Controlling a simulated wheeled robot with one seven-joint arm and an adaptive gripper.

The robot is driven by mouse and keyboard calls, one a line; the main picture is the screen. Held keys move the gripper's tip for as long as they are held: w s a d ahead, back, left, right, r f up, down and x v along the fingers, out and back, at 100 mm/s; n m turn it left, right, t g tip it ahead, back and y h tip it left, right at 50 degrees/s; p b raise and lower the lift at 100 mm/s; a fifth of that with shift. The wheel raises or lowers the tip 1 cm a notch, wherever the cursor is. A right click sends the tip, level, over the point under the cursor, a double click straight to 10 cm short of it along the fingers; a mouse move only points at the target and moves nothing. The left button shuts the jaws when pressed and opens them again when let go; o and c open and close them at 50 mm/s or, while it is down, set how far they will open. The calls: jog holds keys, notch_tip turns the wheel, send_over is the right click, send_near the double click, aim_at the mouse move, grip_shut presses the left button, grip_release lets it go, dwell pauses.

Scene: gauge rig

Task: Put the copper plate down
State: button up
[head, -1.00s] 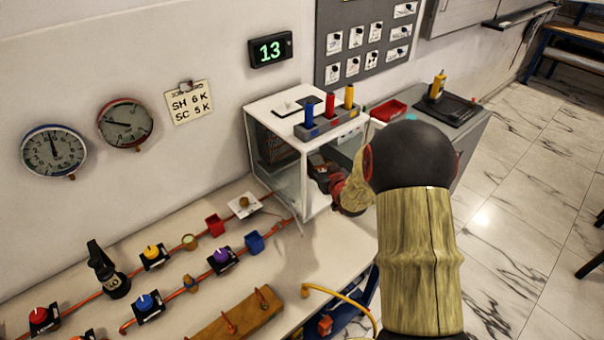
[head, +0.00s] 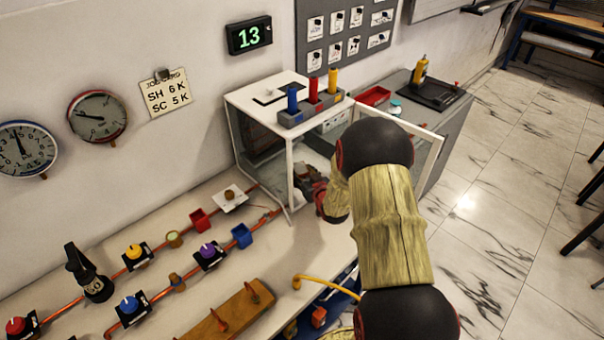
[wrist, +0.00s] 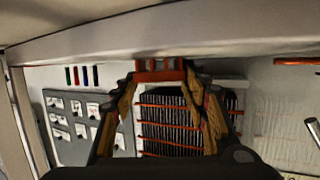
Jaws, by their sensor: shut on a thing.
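My gripper (wrist: 160,76) is shut on a small orange-red piece (wrist: 160,65), which looks like the copper plate seen edge-on between the fingertips. In the head view my gripper (head: 308,174) reaches through the open front of a white-framed glass cabinet (head: 287,165). The plate cannot be made out there, as my wrist and the dimness inside cover it. In the wrist view a black finned block (wrist: 180,122) with orange bars shows behind and between the fingers. I cannot tell whether the plate touches anything.
The cabinet's door (head: 433,158) stands open on the right of my arm. Blue, red and yellow bottles stand in a grey holder (head: 310,112) on its roof. The bench to the left carries knobs, copper pipes and a wooden rack (head: 228,318). A pale frame edge (wrist: 170,42) crosses the wrist view.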

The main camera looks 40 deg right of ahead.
jog(key=shift+r, duration=0.1)
jog(key=o, duration=1.5)
jog(key=shift+s, duration=0.1)
jog(key=p+v, duration=0.2)
jog(key=v, duration=0.9)
jog(key=shift+s+r+p, duration=0.1)
jog(key=shift+r+p, duration=0.05)
jog(key=shift+p, duration=0.15)
jog(key=shift+s+a, duration=0.1)
jog(key=shift+s, duration=0.15)
